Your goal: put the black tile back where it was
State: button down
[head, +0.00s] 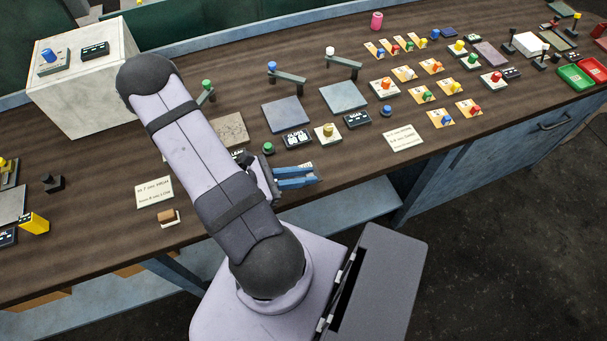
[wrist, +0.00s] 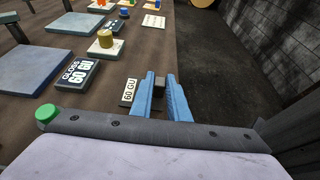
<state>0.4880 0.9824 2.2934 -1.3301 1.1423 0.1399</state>
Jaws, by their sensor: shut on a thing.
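In the wrist view my gripper (wrist: 161,76) is shut on a small black tile (wrist: 126,100) with a white label reading "60 GU". The tile shows mostly beside the left finger, with a dark part between the fingertips. The fingers hide the rest of it. In the head view only its pale label shows at the fingers. I cannot tell whether the tile touches the bench.
A black "GLOSS 60 GU" block (wrist: 76,74) stands left of the tile. A pale block with a yellow knob (head: 327,133) and a green knob (head: 268,148) are close by. Grey square plates (head: 286,113) lie behind. Bare wood lies right of my gripper, up to a white card (head: 404,138).

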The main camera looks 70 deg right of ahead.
jog(key=shift+f, duration=0.2)
jog(key=c, duration=1.7)
grip_release()
jog(key=shift+r, duration=0.1)
jog(key=shift+r, duration=0.15)
jog(key=b+v, duration=0.2)
jog(key=v, duration=1)
